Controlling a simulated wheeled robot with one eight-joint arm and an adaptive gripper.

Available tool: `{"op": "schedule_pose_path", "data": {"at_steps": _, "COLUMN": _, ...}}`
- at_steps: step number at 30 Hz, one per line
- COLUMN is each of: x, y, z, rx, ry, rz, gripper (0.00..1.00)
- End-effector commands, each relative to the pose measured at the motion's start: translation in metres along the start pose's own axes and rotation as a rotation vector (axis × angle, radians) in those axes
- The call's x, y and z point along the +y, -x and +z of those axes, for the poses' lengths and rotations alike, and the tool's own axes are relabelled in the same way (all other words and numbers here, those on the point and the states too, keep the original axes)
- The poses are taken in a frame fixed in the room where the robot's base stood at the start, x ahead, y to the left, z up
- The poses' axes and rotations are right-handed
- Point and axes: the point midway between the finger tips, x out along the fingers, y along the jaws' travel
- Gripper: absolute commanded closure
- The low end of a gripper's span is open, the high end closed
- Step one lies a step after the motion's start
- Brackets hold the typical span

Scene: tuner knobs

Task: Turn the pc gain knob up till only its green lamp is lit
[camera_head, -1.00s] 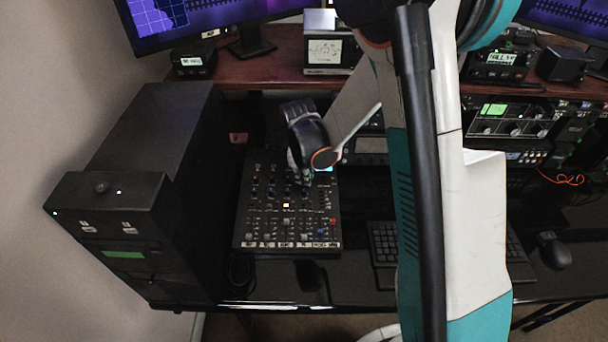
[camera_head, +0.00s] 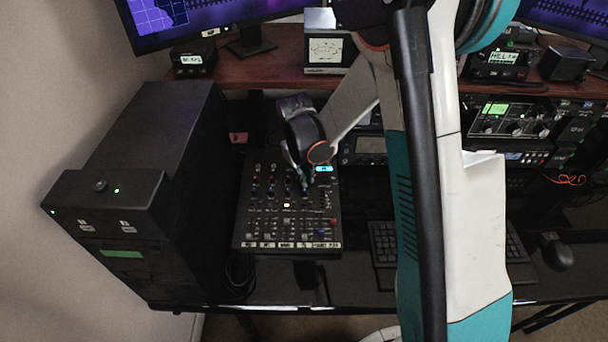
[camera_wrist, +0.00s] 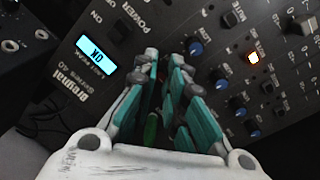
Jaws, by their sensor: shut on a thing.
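The mixer panel (camera_head: 246,225) lies on the dark desk, with rows of small knobs and printed labels too small to read in the head view. My gripper (camera_head: 304,184) reaches down onto its upper right part. In the wrist view my gripper's teal fingers (camera_wrist: 164,60) are close together, shut on a knob that they hide. I cannot read which knob it is. I see no green lamp lit on the panel.
Blue knobs (camera_wrist: 195,48) stand in a row just right of my fingers. A lit cyan display (camera_wrist: 96,53) is at their left. A black case (camera_head: 150,130) stands left of the mixer, and a keyboard (camera_head: 384,243) lies to its right.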

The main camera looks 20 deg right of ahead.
Motion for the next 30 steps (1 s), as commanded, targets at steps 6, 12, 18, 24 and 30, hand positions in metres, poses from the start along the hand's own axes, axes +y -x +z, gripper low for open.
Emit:
{"op": "schedule_pose_path", "data": {"at_steps": 6, "x": -0.0001, "y": -0.0003, "z": 0.0011, "rx": -0.009, "ry": -0.079, "rz": -0.003, "gripper": 1.00}}
{"op": "schedule_pose_path", "data": {"at_steps": 12, "x": -0.0003, "y": -0.0003, "z": 0.0011, "rx": -0.011, "ry": -0.107, "rz": -0.004, "gripper": 1.00}}
{"op": "schedule_pose_path", "data": {"at_steps": 18, "x": -0.0004, "y": -0.0003, "z": 0.0012, "rx": -0.012, "ry": -0.111, "rz": -0.004, "gripper": 1.00}}
{"op": "schedule_pose_path", "data": {"at_steps": 24, "x": -0.0004, "y": -0.0004, "z": 0.0013, "rx": -0.012, "ry": -0.110, "rz": -0.004, "gripper": 0.82}}
{"op": "schedule_pose_path", "data": {"at_steps": 30, "x": -0.0003, "y": -0.0002, "z": 0.0007, "rx": -0.010, "ry": -0.110, "rz": -0.004, "gripper": 0.78}}
